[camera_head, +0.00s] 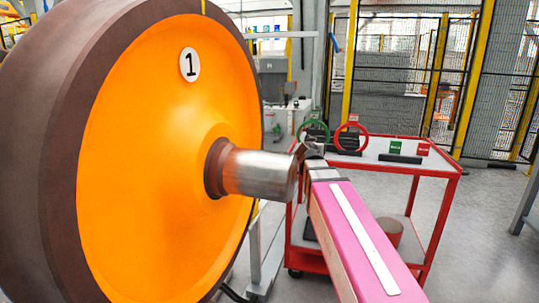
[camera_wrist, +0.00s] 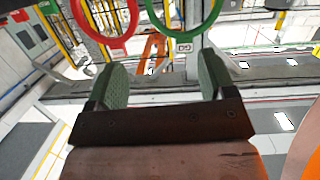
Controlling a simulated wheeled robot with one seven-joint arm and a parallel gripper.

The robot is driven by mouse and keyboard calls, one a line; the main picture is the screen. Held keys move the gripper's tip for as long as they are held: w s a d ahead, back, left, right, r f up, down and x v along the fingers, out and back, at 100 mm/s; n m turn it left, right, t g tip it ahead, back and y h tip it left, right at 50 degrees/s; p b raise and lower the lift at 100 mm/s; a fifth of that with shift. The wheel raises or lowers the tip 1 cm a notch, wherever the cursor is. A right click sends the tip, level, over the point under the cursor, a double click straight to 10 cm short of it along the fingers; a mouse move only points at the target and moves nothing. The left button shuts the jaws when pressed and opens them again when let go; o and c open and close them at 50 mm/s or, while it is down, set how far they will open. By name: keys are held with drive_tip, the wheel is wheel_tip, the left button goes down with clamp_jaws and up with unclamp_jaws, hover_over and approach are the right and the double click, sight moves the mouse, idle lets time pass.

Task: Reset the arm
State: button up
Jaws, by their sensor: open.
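My arm (camera_head: 352,232), pink with a white strip, reaches from the bottom right of the head view toward the cart. My gripper (camera_head: 306,150) is at its far end, beside the tip of the metal axle stub (camera_head: 262,174) in the picture; whether they touch cannot be told. In the wrist view my gripper (camera_wrist: 161,82) has its two grey-green finger pads wide apart with nothing between them. A red ring (camera_wrist: 103,45) and a green ring (camera_wrist: 183,48) show beyond the fingertips, partly cut off by the frame's top.
A large orange wheel (camera_head: 150,130) with a number 1 plate (camera_head: 190,64) fills the left. A red cart (camera_head: 437,170) behind my arm bears the green ring (camera_head: 301,135), the red ring (camera_head: 338,140) and small signs. Open floor (camera_head: 490,215) lies right; mesh fencing stands behind.

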drive_tip(key=s+d+f+g, duration=0.1)
drive_tip(key=s+f+g, duration=0.1)
drive_tip(key=f, duration=0.5)
drive_tip(key=s+d+f+g, duration=0.2)
drive_tip(key=s+f, duration=0.1)
drive_tip(key=f, duration=0.4)
drive_tip(key=s+a+f+n+g+y, duration=0.1)
drive_tip(key=s+f+g, duration=0.4)
drive_tip(key=s+f, duration=0.5)
drive_tip(key=s+a+f+n+g+y, duration=0.1)
drive_tip(key=s+f+g+y, duration=0.3)
drive_tip(key=s+f, duration=0.6)
wheel_tip(320, 180, down, 4)
drive_tip(key=shift+s+a+f+n+g, duration=0.15)
drive_tip(key=shift+s+a+n+g, duration=0.2)
drive_tip(key=shift+n+g, duration=0.45)
